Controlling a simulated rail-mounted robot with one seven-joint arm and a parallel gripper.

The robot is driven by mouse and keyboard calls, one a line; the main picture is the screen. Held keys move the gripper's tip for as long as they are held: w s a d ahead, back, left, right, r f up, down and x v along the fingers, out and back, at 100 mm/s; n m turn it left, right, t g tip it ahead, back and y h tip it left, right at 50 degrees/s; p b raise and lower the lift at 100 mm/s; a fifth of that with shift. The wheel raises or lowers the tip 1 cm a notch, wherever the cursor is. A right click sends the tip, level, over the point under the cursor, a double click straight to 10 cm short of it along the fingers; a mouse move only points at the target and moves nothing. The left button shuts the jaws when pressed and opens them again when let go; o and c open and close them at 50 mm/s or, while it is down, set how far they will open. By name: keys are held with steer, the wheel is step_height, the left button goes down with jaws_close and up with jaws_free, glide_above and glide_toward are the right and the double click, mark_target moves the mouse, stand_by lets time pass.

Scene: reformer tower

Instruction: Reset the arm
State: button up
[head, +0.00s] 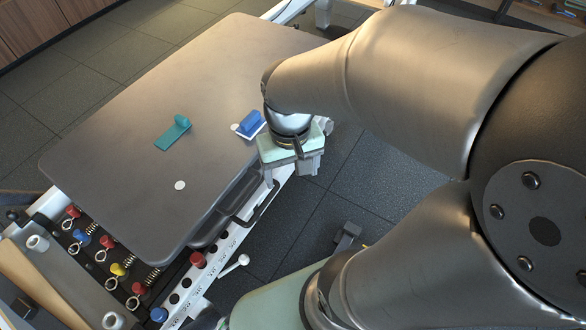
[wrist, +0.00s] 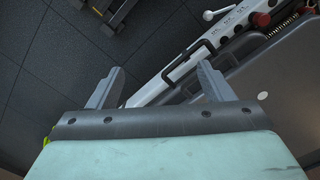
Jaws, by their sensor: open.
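My gripper (head: 297,168) is at the end of my arm, over the right edge of the grey carriage (head: 225,80) in the head view. The wrist view shows its two fingers (wrist: 160,88) spread apart with nothing between them. Below them are the dark floor and the white rail with its black handle. The fingers point down past the carriage edge, and their exact height above the rail cannot be told.
A white rail (head: 222,262) with holes and a red knob (head: 198,259) runs along the edge. Coloured springs sit at lower left. Open floor (head: 370,190) lies right.

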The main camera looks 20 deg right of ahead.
steer(key=shift+s+f+n, duration=0.2)
steer(key=shift+s+n, duration=0.05)
steer(key=shift+s, duration=0.5)
steer(key=shift+s+f+n, duration=0.2)
steer(key=shift+s+n, duration=0.05)
steer(key=shift+s, duration=0.45)
